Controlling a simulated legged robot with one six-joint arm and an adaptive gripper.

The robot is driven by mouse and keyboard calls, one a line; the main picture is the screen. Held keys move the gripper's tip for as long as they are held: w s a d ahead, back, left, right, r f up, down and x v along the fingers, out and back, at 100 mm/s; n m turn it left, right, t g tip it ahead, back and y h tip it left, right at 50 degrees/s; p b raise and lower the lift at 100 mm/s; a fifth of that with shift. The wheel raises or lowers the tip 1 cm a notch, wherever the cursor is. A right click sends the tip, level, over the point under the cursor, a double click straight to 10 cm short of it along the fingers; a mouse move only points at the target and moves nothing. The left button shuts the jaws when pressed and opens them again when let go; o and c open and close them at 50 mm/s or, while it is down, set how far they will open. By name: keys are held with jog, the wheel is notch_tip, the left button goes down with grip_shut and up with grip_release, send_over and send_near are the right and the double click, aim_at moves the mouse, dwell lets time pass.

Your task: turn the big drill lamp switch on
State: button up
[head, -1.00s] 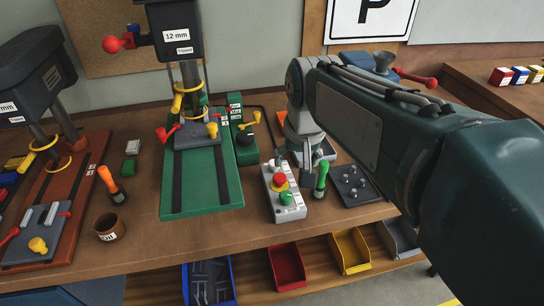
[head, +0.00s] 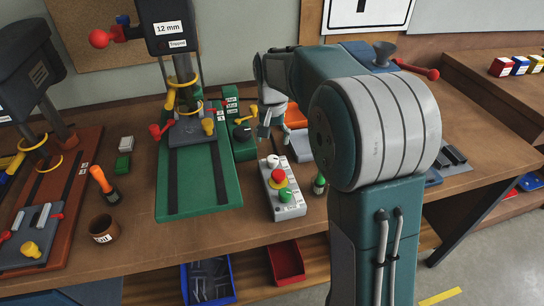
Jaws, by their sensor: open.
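The big drill (head: 167,28), labelled 12 mm, stands on a green base (head: 200,178) left of centre. Beside its column is a green panel (head: 238,140) with small labels, a yellow lever (head: 243,119) and a black knob (head: 242,132). A grey control box (head: 284,190) lies right of the base. It carries a white knob (head: 272,161), a red button on yellow (head: 278,177) and a green button (head: 285,194). I cannot tell which control is the lamp switch. My gripper (head: 274,136) is open and empty, pointing down beyond the box, right of the panel.
Another drill (head: 22,70) on a brown base stands at the left. An orange-handled tool (head: 104,184) and a brown cup (head: 104,228) are on the bench front. A green-handled tool (head: 319,184) stands right of the box. Blue (head: 208,282) and red (head: 285,262) bins sit below.

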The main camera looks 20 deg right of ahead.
aim_at(273, 158)
notch_tip(273, 158, down, 7)
dwell(0.3)
grip_shut()
